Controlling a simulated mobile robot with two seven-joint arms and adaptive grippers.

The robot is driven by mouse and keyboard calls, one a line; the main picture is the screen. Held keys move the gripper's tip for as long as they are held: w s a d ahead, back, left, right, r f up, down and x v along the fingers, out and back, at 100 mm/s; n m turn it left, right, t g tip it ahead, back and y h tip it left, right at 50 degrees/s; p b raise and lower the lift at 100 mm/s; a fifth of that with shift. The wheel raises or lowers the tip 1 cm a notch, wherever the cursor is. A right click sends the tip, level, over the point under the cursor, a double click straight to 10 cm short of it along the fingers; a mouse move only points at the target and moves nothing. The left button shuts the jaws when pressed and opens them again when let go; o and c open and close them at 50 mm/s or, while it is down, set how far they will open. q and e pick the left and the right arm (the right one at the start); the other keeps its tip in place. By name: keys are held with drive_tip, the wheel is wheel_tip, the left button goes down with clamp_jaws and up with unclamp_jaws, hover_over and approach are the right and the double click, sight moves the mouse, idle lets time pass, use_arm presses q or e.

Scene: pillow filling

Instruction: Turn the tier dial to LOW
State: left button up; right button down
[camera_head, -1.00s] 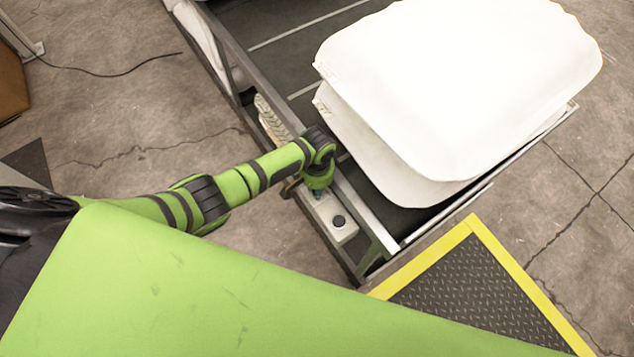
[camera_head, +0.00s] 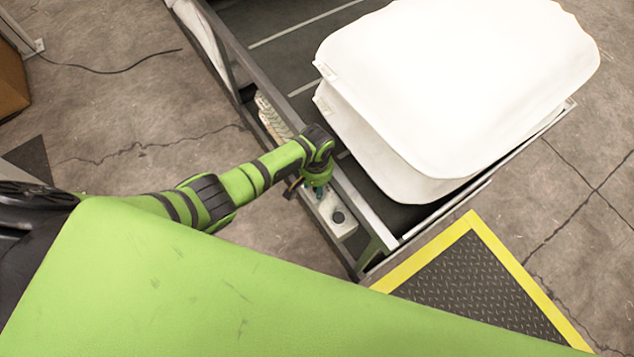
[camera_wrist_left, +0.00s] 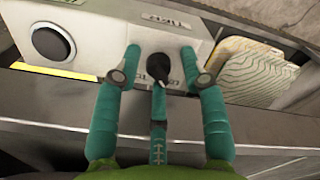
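The tier dial (camera_wrist_left: 158,66) is a small black knob on a light control panel (camera_wrist_left: 100,36). The panel's upside-down TIER label (camera_wrist_left: 167,21) shows above it in the left wrist view. My left gripper (camera_wrist_left: 160,58) has teal fingers spread on both sides of the dial, with a visible gap on each side. A third finger lies below the knob, near its lower end. Small lettering beside the knob is partly covered, and the dial's setting cannot be read. In the head view, my left gripper (camera_head: 319,189) points down at the panel (camera_head: 347,229) and hides the dial. My right gripper is not in view.
A round black button (camera_wrist_left: 51,42) sits on the same panel, also seen in the head view (camera_head: 338,217). Patterned sheets (camera_wrist_left: 252,72) lie beside the panel. White pillows (camera_head: 455,85) lie on the dark conveyor (camera_head: 300,52). A yellow-edged mat (camera_head: 475,275) is on the floor.

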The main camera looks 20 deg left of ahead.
use_arm(q)
drive_tip(key=shift+w+d+r, duration=0.15)
drive_tip(key=shift+w, duration=0.05)
idle(0.3)
drive_tip(key=shift+w+r, duration=0.1)
drive_tip(key=shift+r, duration=0.5)
drive_tip(key=shift+s+r, duration=0.15)
drive_tip(key=shift+r, duration=1.5)
drive_tip(key=shift+s+r, duration=0.15)
drive_tip(key=shift+r, duration=1.45)
drive_tip(key=shift+a, duration=0.2)
